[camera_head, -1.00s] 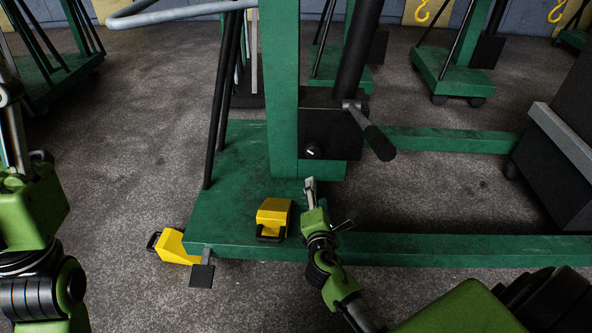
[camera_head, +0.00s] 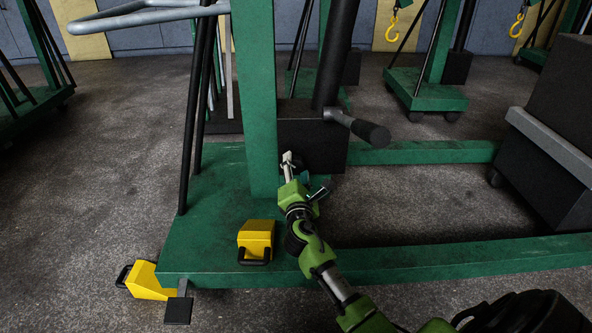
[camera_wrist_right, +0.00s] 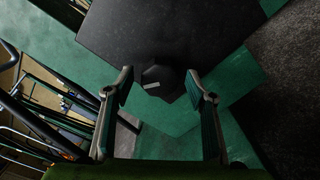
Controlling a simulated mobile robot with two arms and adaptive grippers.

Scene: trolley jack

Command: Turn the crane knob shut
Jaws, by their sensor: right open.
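The crane knob (camera_wrist_right: 158,78) is a small black knob with a white mark on the front of a black box (camera_head: 318,150) on the green crane. In the right wrist view it shows between the fingertips of my right gripper (camera_wrist_right: 160,82), with gaps on both sides. The fingers are apart and not closed on it. In the head view my right gripper (camera_head: 288,163) is in front of the box's lower left and hides the knob. I cannot tell how deep the fingertips reach around it. My left gripper is not in view.
A lever with a black grip (camera_head: 362,130) sticks out from the box above my right gripper. The green crane post (camera_head: 258,100) is just left. Yellow pedals (camera_head: 256,240) sit low at the base. A dark cabinet (camera_head: 550,150) stands at the right.

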